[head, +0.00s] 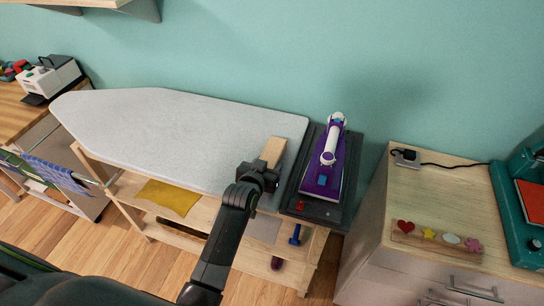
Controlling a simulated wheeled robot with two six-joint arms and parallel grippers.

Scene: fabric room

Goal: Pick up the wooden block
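The wooden block (273,150) is pale and oblong. It is at the right end of the grey-white ironing board (170,130), in the head view. My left gripper (262,172) is at the block's near end, and the gripper body covers that end. The fingers are dark and small here, so I cannot tell whether they are shut on the block or just around it. I also cannot tell whether the block rests on the board or is lifted. My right gripper is not in view.
A purple and white iron (328,158) stands on a dark rest (355,165) just right of the block. A yellow cloth (168,197) lies on the shelf below. A wooden cabinet (440,195) stands at the right. The board's left part is clear.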

